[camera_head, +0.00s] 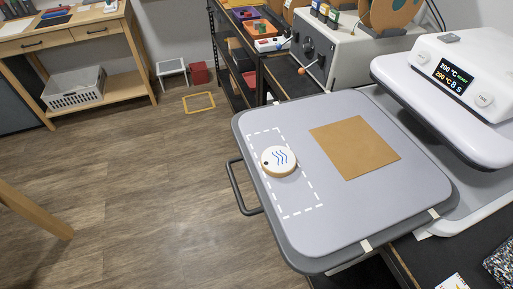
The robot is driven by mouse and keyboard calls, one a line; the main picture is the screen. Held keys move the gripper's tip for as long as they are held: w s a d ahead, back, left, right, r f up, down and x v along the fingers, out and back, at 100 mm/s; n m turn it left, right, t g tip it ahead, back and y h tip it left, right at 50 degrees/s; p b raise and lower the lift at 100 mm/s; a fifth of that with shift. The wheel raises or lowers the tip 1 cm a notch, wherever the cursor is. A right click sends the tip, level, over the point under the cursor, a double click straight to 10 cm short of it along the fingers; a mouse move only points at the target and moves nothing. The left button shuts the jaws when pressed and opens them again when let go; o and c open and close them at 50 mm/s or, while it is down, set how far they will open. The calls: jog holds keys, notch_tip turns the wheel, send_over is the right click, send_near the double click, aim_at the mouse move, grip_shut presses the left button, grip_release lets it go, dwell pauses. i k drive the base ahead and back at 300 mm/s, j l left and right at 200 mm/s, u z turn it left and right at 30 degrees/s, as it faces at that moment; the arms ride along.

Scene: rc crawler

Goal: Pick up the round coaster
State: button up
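The round coaster (278,161) is a white disc with a pale wooden edge, blue wavy lines and a small dark spot at its left. It lies flat on the grey platen (330,225) of a heat press, inside a white dashed rectangle. A brown square sheet (354,147) lies flat to its right, apart from it. My gripper is not in view.
The press's raised white upper part (450,90), with a lit display, stands at the right. A dark handle (240,190) juts from the platen's left edge. A wooden workbench (80,35) stands at the back left. Open floor (140,190) lies left of the platen.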

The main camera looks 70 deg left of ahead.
aim_at(277, 161)
jog(key=u, duration=1.65)
jog(key=k+l+u, duration=0.1)
jog(key=u, duration=0.3)
jog(key=k+l+u, duration=0.2)
jog(key=l, duration=0.2)
jog(key=k+l+u, duration=0.2)
jog(key=k+l, duration=0.1)
jog(key=l, duration=0.1)
